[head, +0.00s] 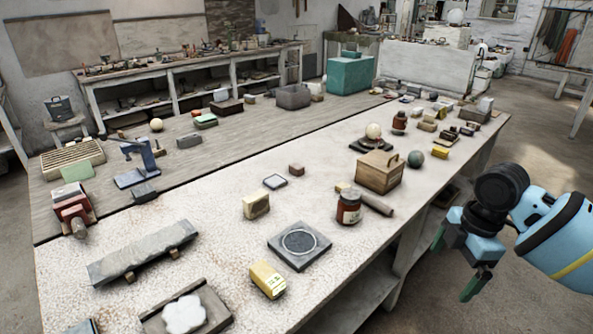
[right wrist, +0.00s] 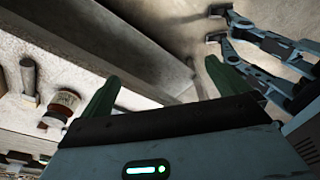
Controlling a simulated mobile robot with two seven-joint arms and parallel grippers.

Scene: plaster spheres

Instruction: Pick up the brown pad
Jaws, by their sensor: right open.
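A small brown block (head: 297,169), which may be the brown pad, lies on the pale speckled table (head: 205,228), beyond the jar. It is too small to be sure of. My right gripper (head: 456,262) is open and empty. It hangs off the table's right side, well away from the block. In the right wrist view its two green fingers (right wrist: 163,86) stand apart with nothing between them. I cannot make out the block in that view. My left gripper does not show in the head view.
The jar also shows in the right wrist view (right wrist: 60,107). A square slab with a ring (head: 299,245) and a yellow box (head: 268,279) lie nearer.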

